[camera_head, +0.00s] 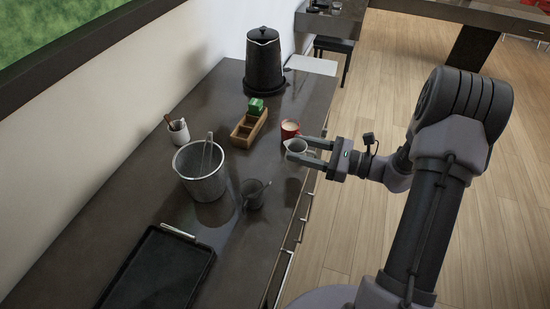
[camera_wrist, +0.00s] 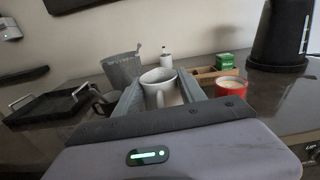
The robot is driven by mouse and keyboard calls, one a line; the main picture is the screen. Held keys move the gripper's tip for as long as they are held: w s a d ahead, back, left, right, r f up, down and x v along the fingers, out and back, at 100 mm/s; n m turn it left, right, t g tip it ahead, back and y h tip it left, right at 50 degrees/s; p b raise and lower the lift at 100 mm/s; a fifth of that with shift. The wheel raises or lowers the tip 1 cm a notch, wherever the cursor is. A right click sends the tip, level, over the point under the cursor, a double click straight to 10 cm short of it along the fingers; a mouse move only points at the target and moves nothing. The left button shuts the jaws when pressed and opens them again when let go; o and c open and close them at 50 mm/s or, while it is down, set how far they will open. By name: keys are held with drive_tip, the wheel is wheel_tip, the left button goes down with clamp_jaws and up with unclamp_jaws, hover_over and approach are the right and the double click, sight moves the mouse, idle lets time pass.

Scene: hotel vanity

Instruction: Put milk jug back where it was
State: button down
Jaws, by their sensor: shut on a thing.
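The milk jug (camera_head: 296,147) is a small white jug between the fingers of my gripper (camera_head: 305,152), near the front edge of the dark counter. In the wrist view the jug (camera_wrist: 160,88) is upright between the two fingers of my gripper (camera_wrist: 160,95), with its handle toward me. My gripper is shut on it. I cannot tell for sure whether its base touches the counter. A red cup (camera_head: 289,129) with a pale brown drink stands just behind the jug; it also shows at the right in the wrist view (camera_wrist: 231,87).
On the counter (camera_head: 130,228) stand a black kettle (camera_head: 263,65), a wooden box with green packets (camera_head: 248,127), a metal bucket (camera_head: 202,175), a grey mug (camera_head: 253,194), a white holder (camera_head: 179,132) and a black tray (camera_head: 160,272). Counter between the mug and box looks clear.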

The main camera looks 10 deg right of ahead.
drive_tip(key=shift+w+a+f+b, duration=0.55)
drive_tip(key=shift+a+f, duration=0.15)
drive_tip(key=shift+a, duration=0.3)
drive_tip(key=shift+w+a+f+b, duration=0.45)
drive_tip(key=shift+w+a+f, duration=0.2)
drive_tip(key=shift+a, duration=0.3)
drive_tip(key=shift+w+a+f+b, duration=0.5)
drive_tip(key=shift+a+f, duration=0.2)
drive_tip(key=shift+a, duration=0.3)
drive_tip(key=shift+f, duration=0.1)
drive_tip(key=c, duration=0.7)
unclamp_jaws()
drive_tip(key=shift+o, duration=0.2)
